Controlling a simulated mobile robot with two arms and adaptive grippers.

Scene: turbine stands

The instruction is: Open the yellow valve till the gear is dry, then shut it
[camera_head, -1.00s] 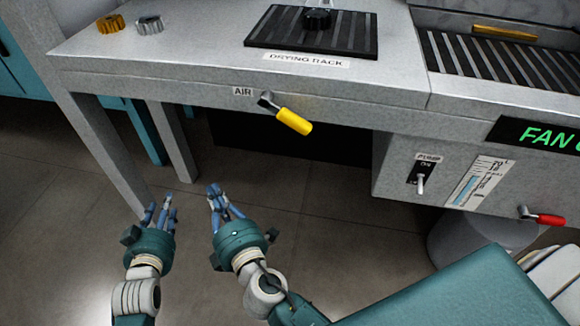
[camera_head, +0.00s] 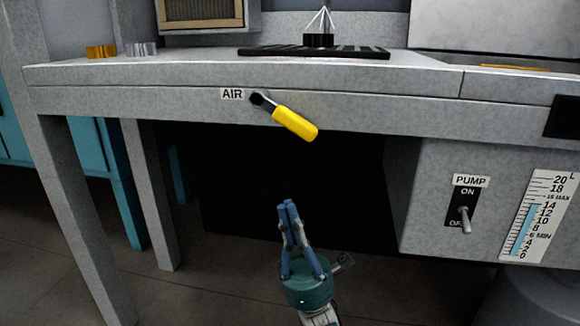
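The yellow valve handle (camera_head: 294,123) is on the front edge of the bench beside the AIR label (camera_head: 232,94). It points down and to the right from its dark pivot. The black gear (camera_head: 318,40) stands on the dark slatted drying rack (camera_head: 262,51), with thin white lines fanning above it. I cannot tell whether the gear is wet. My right gripper (camera_head: 287,204) is below the valve, apart from it, with its blue fingertips together and nothing visible between them. My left gripper is out of view.
A gold gear (camera_head: 101,51) and a silver gear (camera_head: 141,49) sit at the bench's left end. The pump switch (camera_head: 464,219) and level gauge (camera_head: 538,218) are on the lower right panel. A bench leg (camera_head: 85,225) stands at left. Space under the bench is open.

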